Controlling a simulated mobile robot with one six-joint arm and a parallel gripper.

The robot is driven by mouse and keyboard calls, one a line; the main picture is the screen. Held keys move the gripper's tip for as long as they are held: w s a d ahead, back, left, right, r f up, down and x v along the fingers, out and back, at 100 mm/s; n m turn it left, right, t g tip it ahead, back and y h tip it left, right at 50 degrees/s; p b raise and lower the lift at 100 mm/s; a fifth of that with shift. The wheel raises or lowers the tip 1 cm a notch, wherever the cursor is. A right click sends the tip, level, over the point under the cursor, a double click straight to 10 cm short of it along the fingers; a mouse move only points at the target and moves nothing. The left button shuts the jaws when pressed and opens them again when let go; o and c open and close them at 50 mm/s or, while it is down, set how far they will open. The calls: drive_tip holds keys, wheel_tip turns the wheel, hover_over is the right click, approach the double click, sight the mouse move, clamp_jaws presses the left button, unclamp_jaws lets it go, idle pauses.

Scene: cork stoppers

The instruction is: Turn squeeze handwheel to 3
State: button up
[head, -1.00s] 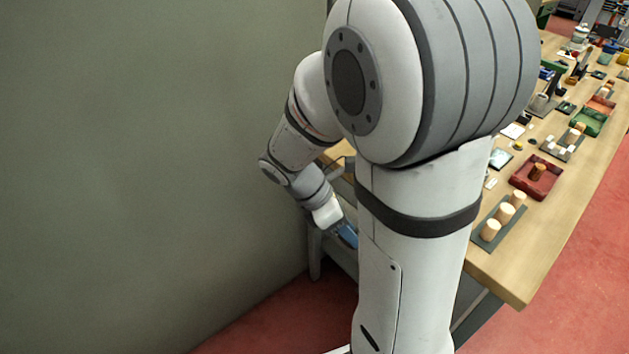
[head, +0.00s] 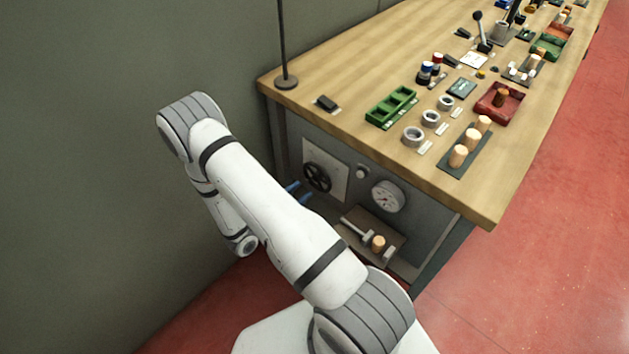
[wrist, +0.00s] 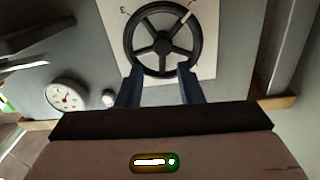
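The black spoked handwheel (head: 317,178) sits on a white plate (head: 338,177) on the bench's front panel. In the wrist view the handwheel (wrist: 163,45) is at the top centre, with small marks on its plate (wrist: 112,22), too small to read. My gripper (head: 298,192) is just in front of the panel, beside the wheel in the head view. In the wrist view my gripper's (wrist: 159,80) two blue fingers are apart and empty, overlapping the near rim of the wheel. I cannot tell whether they touch it.
A round dial gauge (head: 388,197) and a small knob (head: 362,172) are right of the wheel. Below is a tray (head: 399,240) with a cork (head: 378,243). Corks, cups and trays crowd the bench top (head: 340,80). A grey wall stands at left.

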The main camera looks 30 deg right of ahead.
sight(315, 179)
drive_tip(key=shift+n+t, duration=0.3)
drive_tip(key=shift+n, duration=0.3)
drive_tip(key=x, duration=0.5)
drive_tip(key=f+x, duration=0.1)
drive_tip(key=x, duration=0.1)
drive_tip(key=shift+w+d, duration=0.15)
drive_tip(key=shift+d, duration=0.15)
drive_tip(key=shift+c, duration=0.5)
drive_tip(key=c, duration=0.6)
drive_tip(key=shift+a, duration=0.15)
